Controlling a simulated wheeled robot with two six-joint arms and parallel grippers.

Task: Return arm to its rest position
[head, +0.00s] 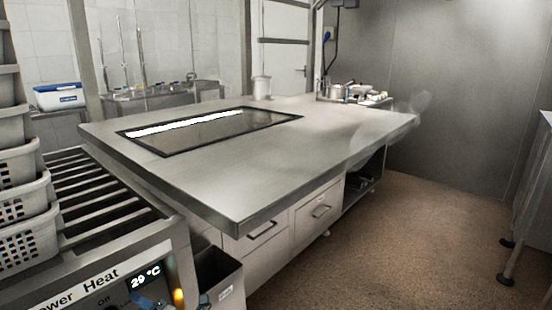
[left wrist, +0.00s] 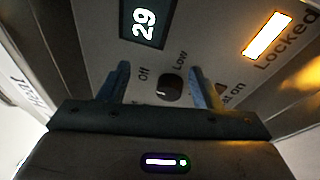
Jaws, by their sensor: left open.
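My left gripper (left wrist: 158,80) shows in the left wrist view with its two bluish fingers spread apart and nothing held between them. It faces a control panel (left wrist: 90,35) with a dark round knob (left wrist: 169,87) seen between the fingers. I cannot tell whether the fingers touch the panel. In the head view, bluish finger parts show at the bottom edge in front of the heater panel (head: 95,290). My right gripper is in neither view.
The panel's display (head: 145,275) reads 29 °C, with an orange light lit. A large steel table (head: 330,140) stands ahead. Open brown floor (head: 430,220) lies to the right.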

